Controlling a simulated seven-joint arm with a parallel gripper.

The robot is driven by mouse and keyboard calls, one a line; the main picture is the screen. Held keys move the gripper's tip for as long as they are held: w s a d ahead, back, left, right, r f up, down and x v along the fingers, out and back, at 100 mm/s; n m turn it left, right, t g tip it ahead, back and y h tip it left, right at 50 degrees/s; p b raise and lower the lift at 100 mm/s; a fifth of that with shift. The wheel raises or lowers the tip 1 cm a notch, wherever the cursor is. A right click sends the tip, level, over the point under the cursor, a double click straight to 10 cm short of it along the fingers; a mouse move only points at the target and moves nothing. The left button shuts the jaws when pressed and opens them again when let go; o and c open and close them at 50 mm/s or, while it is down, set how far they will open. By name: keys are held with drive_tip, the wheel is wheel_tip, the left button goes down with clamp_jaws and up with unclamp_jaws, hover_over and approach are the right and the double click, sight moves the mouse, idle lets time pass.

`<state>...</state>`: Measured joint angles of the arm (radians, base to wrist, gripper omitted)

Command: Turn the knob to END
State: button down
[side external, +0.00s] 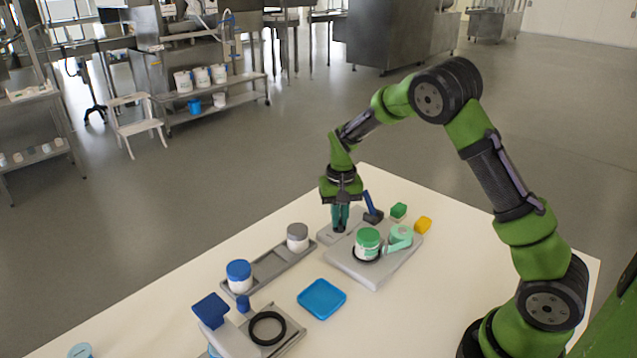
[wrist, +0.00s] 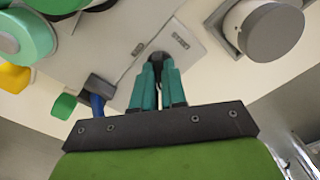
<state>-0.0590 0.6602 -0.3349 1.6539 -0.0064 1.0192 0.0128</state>
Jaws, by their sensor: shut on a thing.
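My gripper (side external: 339,226) points down at the grey panel (side external: 327,238) by the back edge of the table. Its teal fingers (wrist: 158,82) are shut on a small dark knob (wrist: 159,56), mostly hidden between the fingertips in the wrist view. Two small label plates (wrist: 181,42) lie on the panel near the knob; their lettering is too small to read. Which way the knob points cannot be told.
Beside the panel, a grey station (side external: 376,272) carries a green-lidded jar (side external: 367,240) and a mint tape dispenser (side external: 400,236). A blue-handled tool (side external: 371,207), a green block (side external: 398,210) and a yellow block (side external: 423,225) stand close by. A grey tray (side external: 268,268) holds lidded jars.

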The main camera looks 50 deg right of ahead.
drive_tip(key=m, duration=0.4)
drive_tip(key=shift+m, duration=0.4)
drive_tip(key=m, duration=0.3)
drive_tip(key=shift+m, duration=0.3)
drive_tip(key=m, duration=1.3)
drive_tip(key=shift+m, duration=0.3)
drive_tip(key=m, duration=0.6)
drive_tip(key=shift+m, duration=0.3)
drive_tip(key=c, duration=1.2)
unclamp_jaws()
wheel_tip(320, 180, up, 17)
